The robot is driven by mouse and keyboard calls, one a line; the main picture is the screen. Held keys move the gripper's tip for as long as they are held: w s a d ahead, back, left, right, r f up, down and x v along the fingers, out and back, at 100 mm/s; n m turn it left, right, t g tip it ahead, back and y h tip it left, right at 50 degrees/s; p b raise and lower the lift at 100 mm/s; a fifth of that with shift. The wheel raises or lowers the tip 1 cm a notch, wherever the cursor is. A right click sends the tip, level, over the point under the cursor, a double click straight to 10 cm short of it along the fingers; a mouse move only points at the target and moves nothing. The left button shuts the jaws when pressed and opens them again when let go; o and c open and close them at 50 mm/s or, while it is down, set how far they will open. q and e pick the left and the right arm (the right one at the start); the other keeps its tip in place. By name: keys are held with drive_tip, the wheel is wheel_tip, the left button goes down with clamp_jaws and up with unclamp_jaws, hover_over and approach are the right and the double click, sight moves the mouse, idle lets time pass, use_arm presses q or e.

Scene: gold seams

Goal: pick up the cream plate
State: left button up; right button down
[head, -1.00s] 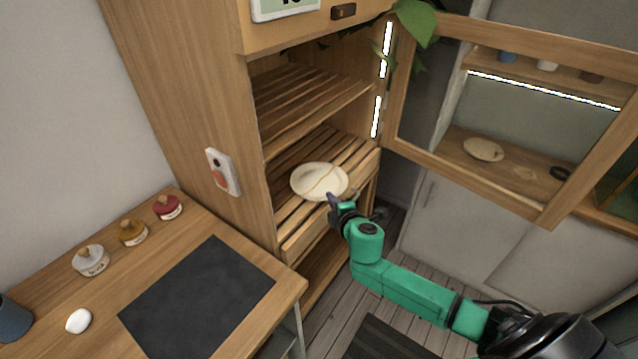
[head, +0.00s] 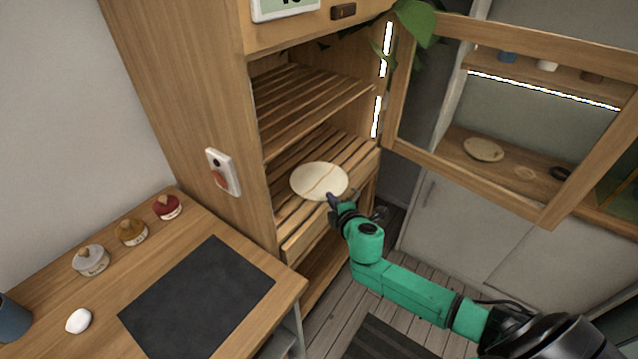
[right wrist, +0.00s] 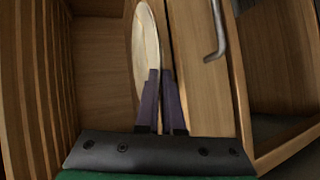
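The cream plate (head: 318,180) with thin gold seams is at the slatted middle shelf (head: 290,212) of the open wooden cabinet. My right gripper (head: 332,199) is at the plate's near rim in the head view. In the right wrist view, the plate (right wrist: 146,45) shows nearly edge-on, and the two dark fingers (right wrist: 160,85) are close together with its rim between them. The gripper looks shut on the rim. Whether the plate's far side still touches the slats is hard to see. My left gripper is not in view.
A slatted shelf (head: 310,100) lies above the plate. The open glazed door (head: 470,170) stands to the right, with a leafy plant (head: 413,22) hanging at its top. A counter (head: 90,300) with several small jars and a dark mat (head: 198,298) is at the left.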

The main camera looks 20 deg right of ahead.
idle(0.4)
wheel_tip(320, 180, up, 10)
drive_tip(key=p, duration=0.1)
drive_tip(key=shift+p, duration=0.4)
